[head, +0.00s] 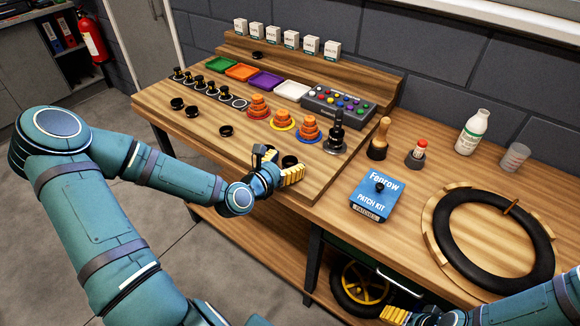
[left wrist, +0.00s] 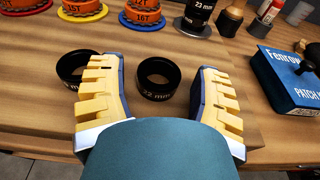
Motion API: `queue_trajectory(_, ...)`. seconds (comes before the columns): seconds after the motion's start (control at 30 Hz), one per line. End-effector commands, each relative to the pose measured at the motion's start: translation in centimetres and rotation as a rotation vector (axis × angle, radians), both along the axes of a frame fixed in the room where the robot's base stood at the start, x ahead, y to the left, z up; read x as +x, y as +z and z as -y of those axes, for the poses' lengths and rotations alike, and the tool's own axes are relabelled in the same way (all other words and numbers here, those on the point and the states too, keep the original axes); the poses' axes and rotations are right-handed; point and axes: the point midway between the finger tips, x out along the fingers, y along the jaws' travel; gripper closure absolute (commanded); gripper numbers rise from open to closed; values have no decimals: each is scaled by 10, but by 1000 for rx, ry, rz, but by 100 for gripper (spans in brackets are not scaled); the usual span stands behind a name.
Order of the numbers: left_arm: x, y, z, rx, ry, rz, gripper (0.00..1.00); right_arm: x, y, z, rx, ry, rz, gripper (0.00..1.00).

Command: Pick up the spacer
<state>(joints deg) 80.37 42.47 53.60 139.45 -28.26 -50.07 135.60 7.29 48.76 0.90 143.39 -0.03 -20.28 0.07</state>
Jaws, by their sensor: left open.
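A black ring-shaped spacer (left wrist: 157,95) marked 22 mm lies flat on the wooden board, between the fingers of my left gripper (left wrist: 160,80) in the left wrist view. In the head view the spacer (head: 289,160) shows just beyond the fingers. My left gripper (head: 278,168) is open and empty, with yellow ribbed fingers. A second black ring (left wrist: 72,66) marked in mm lies outside the left finger, which partly hides it. My right gripper (head: 394,315) is at the bottom right of the head view, its jaws mostly cut off.
More black rings (head: 226,130) lie farther left. A blue patch kit (head: 370,207) and a tyre (head: 452,250) are to the right.

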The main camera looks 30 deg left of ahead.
Motion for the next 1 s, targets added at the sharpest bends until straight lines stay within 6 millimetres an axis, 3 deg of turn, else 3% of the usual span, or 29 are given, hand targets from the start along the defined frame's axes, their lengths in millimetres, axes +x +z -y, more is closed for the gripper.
queue_trajectory(0.17,16,-5,2,0,0,-1,36,1,-6,0,0,-1,3,24)
queue_trajectory(0.43,17,-4,2,-1,0,-2,38,1,-5,0,0,-1,3,24)
queue_trajectory(0.57,17,-4,2,-1,0,-2,83,1,-5,0,0,-1,3,24)
queue_trajectory(0.6,17,-4,2,-1,0,-2,89,1,-5,0,0,-1,3,24)
queue_trajectory(0.87,17,-4,2,-1,0,-2,90,1,-5,0,0,-1,3,24)
queue_trajectory(1.0,17,8,1,0,2,0,90,0,1,0,0,0,1,24)
